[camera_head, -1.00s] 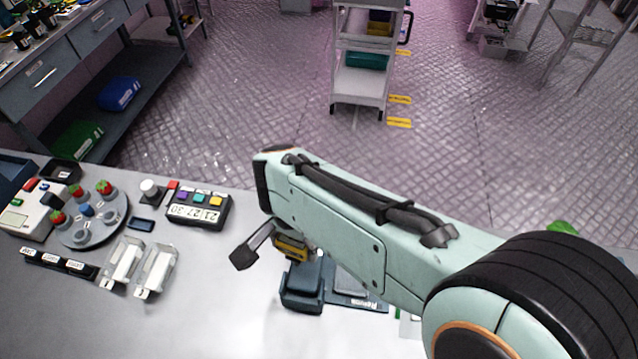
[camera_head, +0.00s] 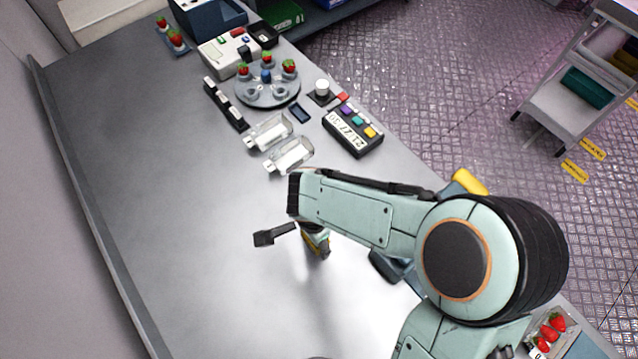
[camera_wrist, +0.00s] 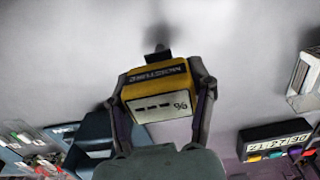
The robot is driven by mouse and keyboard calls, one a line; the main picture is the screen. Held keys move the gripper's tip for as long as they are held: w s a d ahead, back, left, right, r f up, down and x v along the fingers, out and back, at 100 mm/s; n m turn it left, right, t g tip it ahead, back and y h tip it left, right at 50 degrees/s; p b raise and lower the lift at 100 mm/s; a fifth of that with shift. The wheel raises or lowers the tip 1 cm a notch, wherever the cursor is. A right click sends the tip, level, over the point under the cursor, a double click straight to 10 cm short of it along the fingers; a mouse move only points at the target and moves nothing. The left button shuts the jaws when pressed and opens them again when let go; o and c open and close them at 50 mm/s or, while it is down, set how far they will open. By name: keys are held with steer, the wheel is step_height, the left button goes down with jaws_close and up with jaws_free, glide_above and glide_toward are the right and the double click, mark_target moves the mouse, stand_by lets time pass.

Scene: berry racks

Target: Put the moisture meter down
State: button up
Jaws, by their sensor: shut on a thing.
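The moisture meter (camera_wrist: 157,91) is a yellow and black block with a pale display showing dashes and a % sign. My gripper (camera_wrist: 162,97) is shut on it, one finger on each side. In the head view the meter (camera_head: 317,246) shows below the end of my arm, over bare grey tabletop (camera_head: 215,260). A dark prong sticks out from its far end in the wrist view. I cannot tell whether its underside touches the table. A dark blue holder (camera_head: 385,266) lies to its right, partly hidden by my arm; it also shows in the wrist view (camera_wrist: 92,140).
A timer (camera_head: 352,132) with coloured buttons, two clear trays (camera_head: 289,154) and a round berry carousel (camera_head: 267,92) stand toward the back. A berry pack (camera_head: 548,335) is at lower right. The left and middle of the table are clear.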

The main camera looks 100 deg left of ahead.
steer(key=shift+f, duration=0.25)
steer(key=shift+f, duration=0.15)
steer(key=o, duration=1.2)
step_height(320, 180, up, 12)
steer(key=shift+r, duration=0.2)
steer(key=shift+w, duration=0.1)
